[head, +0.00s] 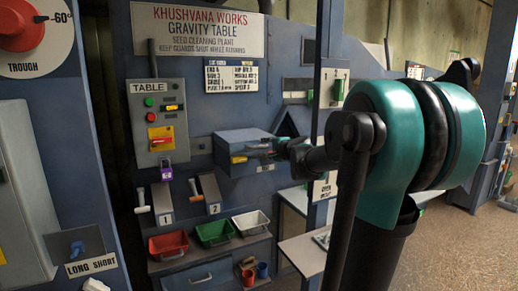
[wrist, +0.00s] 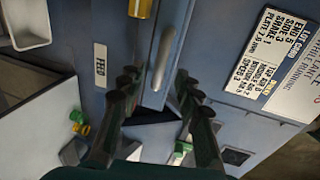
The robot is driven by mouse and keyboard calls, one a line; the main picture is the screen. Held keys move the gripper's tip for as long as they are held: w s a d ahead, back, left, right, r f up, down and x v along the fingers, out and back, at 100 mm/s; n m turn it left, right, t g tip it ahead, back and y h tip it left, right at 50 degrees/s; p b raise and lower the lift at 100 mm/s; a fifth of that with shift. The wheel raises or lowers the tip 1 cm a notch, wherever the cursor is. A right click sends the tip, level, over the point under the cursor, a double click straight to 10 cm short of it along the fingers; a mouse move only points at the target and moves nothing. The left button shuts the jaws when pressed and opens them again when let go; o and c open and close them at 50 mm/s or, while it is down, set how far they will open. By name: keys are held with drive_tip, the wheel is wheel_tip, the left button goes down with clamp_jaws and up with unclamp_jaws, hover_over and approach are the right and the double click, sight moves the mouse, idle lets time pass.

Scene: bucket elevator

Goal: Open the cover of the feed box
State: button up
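The feed box (head: 238,164) is a blue-grey box standing out from the gravity table's panel. Its flat top cover (head: 240,138) looks closed. In the wrist view, the box front carries a FEED label (wrist: 100,65), and a pale grey bar handle (wrist: 166,58) lies along a seam beside it. My gripper (wrist: 156,82) is open, with one dark finger on each side of the handle's line. Whether the fingers touch the handle cannot be told. In the head view my gripper (head: 267,149) is at the box's right side, partly hidden by my arm.
A yellow part (wrist: 141,8) sits near the handle. A lot card (wrist: 278,50) is to the right. Below the box are red (head: 168,245), green (head: 215,233) and white (head: 251,222) trays.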

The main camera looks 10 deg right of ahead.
sight(260, 147)
drive_tip(key=shift+x, duration=2.8)
drive_tip(key=shift+c, duration=0.5)
clamp_jaws()
